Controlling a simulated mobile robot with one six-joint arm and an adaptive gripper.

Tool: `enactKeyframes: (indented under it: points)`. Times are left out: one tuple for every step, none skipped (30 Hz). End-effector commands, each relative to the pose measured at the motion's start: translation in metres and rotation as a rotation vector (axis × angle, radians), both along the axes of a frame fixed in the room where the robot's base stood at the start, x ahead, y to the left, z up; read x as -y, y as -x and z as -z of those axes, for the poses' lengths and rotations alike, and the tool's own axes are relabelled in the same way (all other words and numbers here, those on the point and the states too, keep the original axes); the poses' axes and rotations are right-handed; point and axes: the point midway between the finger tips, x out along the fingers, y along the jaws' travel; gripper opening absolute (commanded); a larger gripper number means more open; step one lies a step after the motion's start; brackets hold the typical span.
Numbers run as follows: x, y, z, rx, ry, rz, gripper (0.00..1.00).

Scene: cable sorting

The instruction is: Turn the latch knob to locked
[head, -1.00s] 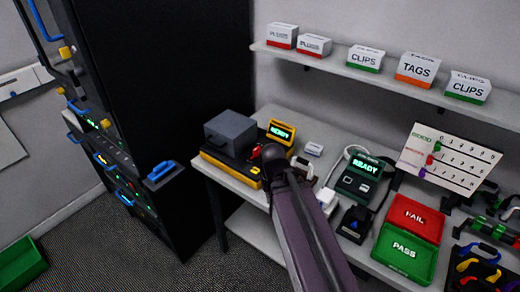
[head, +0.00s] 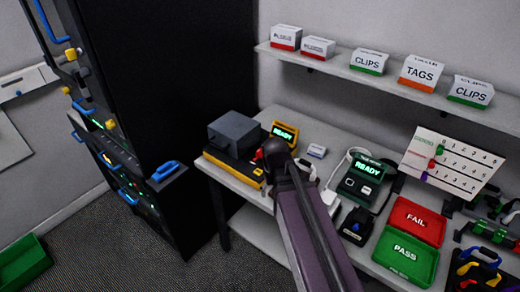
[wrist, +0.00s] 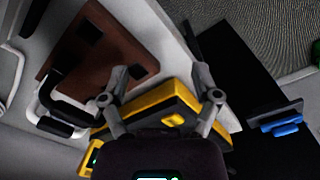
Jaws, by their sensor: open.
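A yellow and black device (head: 232,167) with a grey box on top stands at the left end of the bench. A small red part (head: 258,155) shows at its right, beside my gripper (head: 276,152); I cannot tell whether it is the latch knob. My arm hides what lies under the gripper. In the wrist view, my gripper (wrist: 160,75) has its two fingers spread apart with nothing held between them. The device's yellow and black body (wrist: 150,105) lies beyond and between the fingers. No knob or its setting can be made out there.
A yellow unit reading READY (head: 284,132) stands behind the gripper. To the right are a dark READY tester (head: 360,182), a red FAIL tray (head: 418,220) and a green PASS tray (head: 408,255). A black cabinet (head: 165,90) stands left. A shelf (head: 390,82) with boxes hangs above.

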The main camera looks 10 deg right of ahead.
Motion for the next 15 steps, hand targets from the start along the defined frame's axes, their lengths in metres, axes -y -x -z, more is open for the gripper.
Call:
enactKeyframes:
  points:
    - [0.0,-0.016,-0.013,0.002,0.002,-0.036,0.84]
    - [0.0,-0.024,-0.018,0.003,0.003,-0.062,0.84]
    - [-0.001,-0.034,-0.025,0.005,0.005,-0.1,0.84]
    - [-0.001,-0.043,-0.03,0.006,0.006,-0.13,0.84]
    - [-0.001,-0.051,-0.036,0.008,0.008,-0.163,0.84]
    - [-0.001,-0.063,-0.043,0.009,0.01,-0.207,0.84]
    - [-0.002,-0.073,-0.049,0.011,0.012,-0.242,0.84]
    - [-0.002,-0.082,-0.054,0.012,0.014,-0.279,0.84]
    - [-0.003,-0.094,-0.062,0.013,0.017,-0.327,0.84]
    - [-0.003,-0.103,-0.067,0.014,0.019,-0.362,0.84]
    - [-0.003,-0.112,-0.073,0.015,0.021,-0.397,0.84]
    - [-0.004,-0.124,-0.08,0.016,0.024,-0.445,0.84]
    - [-0.004,-0.133,-0.085,0.017,0.027,-0.48,0.84]
    - [-0.004,-0.142,-0.091,0.018,0.03,-0.515,0.84]
    - [-0.005,-0.153,-0.097,0.019,0.033,-0.559,0.84]
